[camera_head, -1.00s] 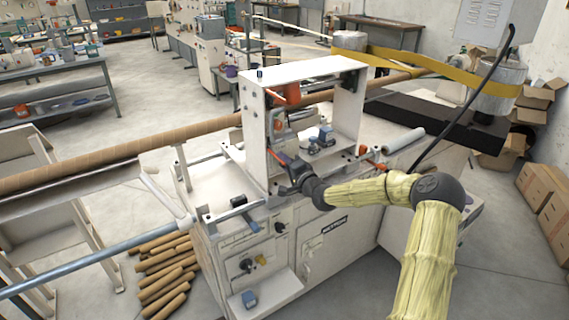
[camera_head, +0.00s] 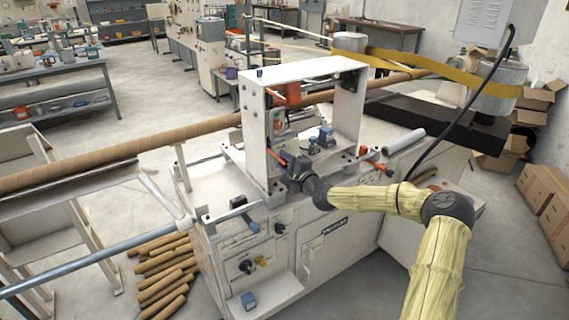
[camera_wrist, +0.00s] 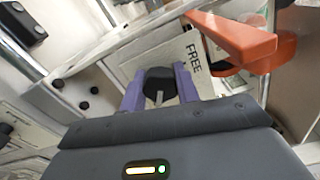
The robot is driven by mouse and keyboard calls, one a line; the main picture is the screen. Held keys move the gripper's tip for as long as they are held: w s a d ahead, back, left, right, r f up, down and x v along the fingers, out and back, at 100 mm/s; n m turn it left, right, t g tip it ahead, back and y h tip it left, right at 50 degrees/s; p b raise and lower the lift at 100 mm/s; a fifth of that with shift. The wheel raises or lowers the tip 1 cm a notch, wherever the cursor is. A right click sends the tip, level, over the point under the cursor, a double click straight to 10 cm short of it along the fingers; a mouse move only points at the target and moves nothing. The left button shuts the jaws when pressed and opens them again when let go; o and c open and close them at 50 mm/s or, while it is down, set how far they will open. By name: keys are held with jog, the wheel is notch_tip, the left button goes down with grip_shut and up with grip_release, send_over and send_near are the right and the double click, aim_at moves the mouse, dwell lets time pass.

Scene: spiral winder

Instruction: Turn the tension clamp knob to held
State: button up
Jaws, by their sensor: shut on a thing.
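The tension clamp knob (camera_wrist: 160,83) is black and round, with a pale pointer mark on the side towards my palm in the wrist view. It sits on a pale plate (camera_wrist: 138,64), with the word FREE printed to its right. My gripper (camera_wrist: 160,90) has its two purple fingers on either side of the knob and is shut on it. The HELD marking is not seen. In the head view my gripper (camera_head: 279,158) is inside the white frame of the winder, and the knob cannot be made out there.
An orange lever (camera_wrist: 232,38) stands close to the right finger in the wrist view. The white upright frame (camera_head: 253,130) surrounds the working spot. A long brown tube (camera_head: 120,151) runs behind it.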

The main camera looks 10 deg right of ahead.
jog(key=shift+d+f, duration=0.1)
jog(key=o, duration=1)
jog(key=shift+s, duration=0.1)
jog(key=b+v, duration=0.1)
jog(key=v, duration=1.6)
jog(key=shift+s+d+b, duration=0.1)
jog(key=shift+b, duration=0.25)
